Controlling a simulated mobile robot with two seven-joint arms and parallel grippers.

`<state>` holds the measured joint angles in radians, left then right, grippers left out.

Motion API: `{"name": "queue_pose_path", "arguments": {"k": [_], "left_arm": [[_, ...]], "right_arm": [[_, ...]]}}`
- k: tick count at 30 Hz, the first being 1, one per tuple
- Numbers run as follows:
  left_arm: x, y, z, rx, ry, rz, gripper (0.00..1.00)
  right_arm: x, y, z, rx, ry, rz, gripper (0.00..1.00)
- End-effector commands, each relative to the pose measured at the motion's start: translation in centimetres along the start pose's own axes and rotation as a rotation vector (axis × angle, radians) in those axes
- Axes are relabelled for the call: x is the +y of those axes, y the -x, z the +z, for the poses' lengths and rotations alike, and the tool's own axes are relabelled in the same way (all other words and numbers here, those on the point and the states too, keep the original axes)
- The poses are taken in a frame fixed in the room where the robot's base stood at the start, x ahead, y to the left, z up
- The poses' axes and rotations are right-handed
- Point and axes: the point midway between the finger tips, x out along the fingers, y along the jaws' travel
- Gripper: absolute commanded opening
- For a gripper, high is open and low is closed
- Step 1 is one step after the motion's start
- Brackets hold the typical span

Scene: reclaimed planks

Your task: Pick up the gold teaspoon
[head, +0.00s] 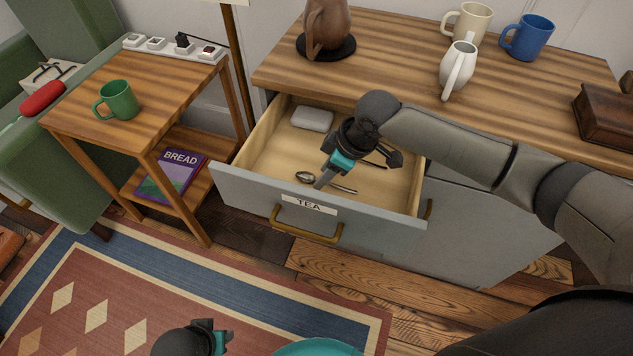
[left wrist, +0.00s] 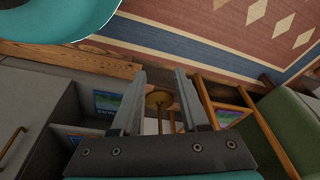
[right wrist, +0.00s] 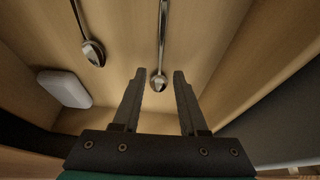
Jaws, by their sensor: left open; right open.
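Two spoons lie in the open drawer (head: 270,160). The front spoon (head: 305,177) has its bowl to the left and its handle to the right. In the right wrist view its bowl (right wrist: 159,82) shows between and just beyond my fingertips. The other spoon (right wrist: 93,53) lies to the left there; in the head view my right gripper partly hides it. Both look greyish, so I cannot tell which is gold. My right gripper (head: 323,178) is open and empty, pointing down into the drawer. My left gripper (left wrist: 160,72) is open and empty, far from the drawer.
The drawer front is labelled TEA. A pale box (head: 312,118) sits at the drawer's back left. A brown jug (head: 326,25), a white jug (head: 459,68) and mugs stand on the cabinet top. A side table (head: 150,75) with a green mug (head: 120,100) stands left.

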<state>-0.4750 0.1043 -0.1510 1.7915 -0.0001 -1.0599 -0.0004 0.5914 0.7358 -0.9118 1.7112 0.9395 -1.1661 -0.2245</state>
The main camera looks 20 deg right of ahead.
Motion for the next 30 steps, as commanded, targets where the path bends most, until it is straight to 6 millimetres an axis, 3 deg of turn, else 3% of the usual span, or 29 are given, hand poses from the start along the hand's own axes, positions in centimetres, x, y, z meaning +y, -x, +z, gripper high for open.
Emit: {"name": "queue_pose_path", "arguments": {"k": [4,15,26,30], "left_arm": [[-0.07,0.72,-0.76,0.017,0.001,-0.001,0.45],[-0.09,1.16,-1.08,0.022,0.001,-0.002,0.45],[-0.07,1.16,-1.1,0.023,0.001,-0.002,0.45],[-0.07,1.15,-1.09,0.023,0.001,-0.001,0.45]], "right_arm": [[0.04,-1.03,0.03,0.001,0.0,0.001,0.42],[0.02,-1.22,-0.01,0.0,0.0,0.001,0.41],[0.02,-1.22,0.02,0.0,0.0,0.001,0.01],[0.02,-1.22,0.03,0.0,0.0,0.001,0.0]]}}
